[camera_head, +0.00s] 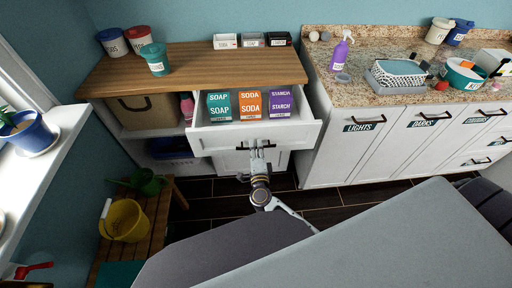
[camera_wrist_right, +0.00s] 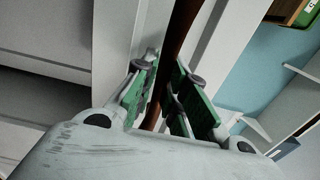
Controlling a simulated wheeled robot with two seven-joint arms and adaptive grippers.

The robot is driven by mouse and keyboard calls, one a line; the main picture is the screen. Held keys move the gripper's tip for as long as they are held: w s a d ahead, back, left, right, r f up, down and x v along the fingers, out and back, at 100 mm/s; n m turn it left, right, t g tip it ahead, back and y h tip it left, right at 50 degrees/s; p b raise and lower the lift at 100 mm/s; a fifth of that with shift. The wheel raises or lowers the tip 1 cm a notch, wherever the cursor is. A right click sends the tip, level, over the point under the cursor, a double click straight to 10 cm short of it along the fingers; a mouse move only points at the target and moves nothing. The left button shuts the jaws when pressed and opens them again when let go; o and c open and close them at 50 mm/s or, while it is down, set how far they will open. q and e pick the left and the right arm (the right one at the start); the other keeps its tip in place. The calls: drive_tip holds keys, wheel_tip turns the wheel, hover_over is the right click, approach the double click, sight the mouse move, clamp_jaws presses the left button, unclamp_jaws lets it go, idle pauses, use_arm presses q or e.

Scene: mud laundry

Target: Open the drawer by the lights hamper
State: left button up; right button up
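The white drawer (camera_head: 300,134), left of the hamper door labelled LIGHTS (camera_head: 348,145), stands pulled out. Green SOAP, orange SODA and purple STARCH boxes show inside it. My right gripper (camera_head: 258,147) is at the front of this drawer, at its dark handle (camera_head: 270,146). In the right wrist view, the green-padded fingers (camera_wrist_right: 167,70) are close together on either side of a dark brown bar (camera_wrist_right: 186,20), which looks like the handle. Their contact with it is partly hidden. My left gripper is not in view.
A wooden counter (camera_head: 190,68) lies above the drawer, and a granite counter with bottles and baskets stands at right. A low wooden bench (camera_head: 160,210) with a yellow bucket (camera_head: 124,221) is at left. Dark tiled floor lies below the drawer.

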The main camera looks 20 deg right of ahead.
drive_tip(key=o, duration=0.3)
drive_tip(key=shift+o, duration=0.2)
